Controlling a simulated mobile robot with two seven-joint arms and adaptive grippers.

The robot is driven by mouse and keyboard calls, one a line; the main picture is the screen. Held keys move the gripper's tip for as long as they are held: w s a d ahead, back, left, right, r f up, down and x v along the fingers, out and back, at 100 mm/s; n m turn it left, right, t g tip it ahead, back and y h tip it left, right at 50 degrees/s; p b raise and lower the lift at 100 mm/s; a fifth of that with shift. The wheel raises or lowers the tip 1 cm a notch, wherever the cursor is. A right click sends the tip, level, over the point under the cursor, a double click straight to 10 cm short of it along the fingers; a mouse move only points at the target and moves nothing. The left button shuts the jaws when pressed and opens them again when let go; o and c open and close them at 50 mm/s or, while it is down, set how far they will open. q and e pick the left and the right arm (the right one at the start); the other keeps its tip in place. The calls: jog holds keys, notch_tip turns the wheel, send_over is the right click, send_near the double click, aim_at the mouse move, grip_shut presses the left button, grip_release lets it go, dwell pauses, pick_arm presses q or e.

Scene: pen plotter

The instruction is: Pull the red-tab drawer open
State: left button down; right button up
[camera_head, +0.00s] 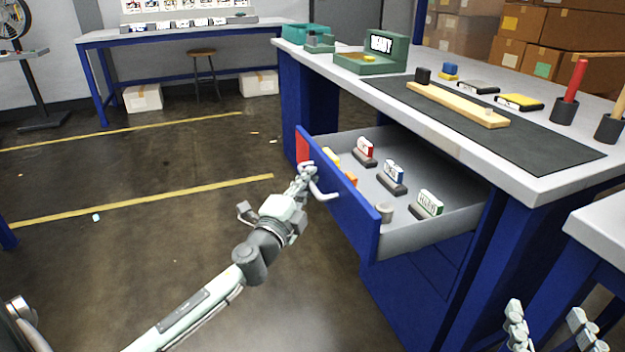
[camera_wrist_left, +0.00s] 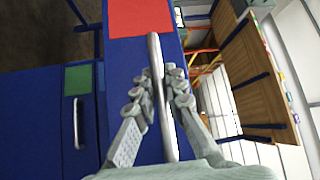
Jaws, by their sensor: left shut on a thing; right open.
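The red-tab drawer (camera_head: 362,221) is blue-fronted and stands pulled out from the workbench. Its red tab (camera_head: 303,147) is at the far end of the front; the tab also shows at the top of the left wrist view (camera_wrist_left: 140,16). My left gripper (camera_head: 308,180) is shut on the drawer's metal handle (camera_head: 322,192). In the left wrist view the handle (camera_wrist_left: 155,60) runs between the fingers. My right gripper (camera_head: 548,325) is open and empty at the lower right, with only its fingers showing.
Several small labelled blocks, such as a green one (camera_head: 430,202), sit inside the drawer. On the bench top (camera_head: 440,130) are a dark mat, a wooden bar (camera_head: 455,103) and a green device (camera_head: 375,58). A green-tab drawer (camera_wrist_left: 78,80) is beside it.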

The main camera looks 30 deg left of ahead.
pick_arm(q)
jog(key=c, duration=1.6)
grip_release()
jog(key=s, duration=0.4)
jog(key=s+d+f, duration=0.1)
jog(key=s, duration=0.6)
jog(key=shift+s+d+f, duration=0.25)
jog(key=shift+s+f, duration=0.05)
jog(key=shift+s, duration=0.1)
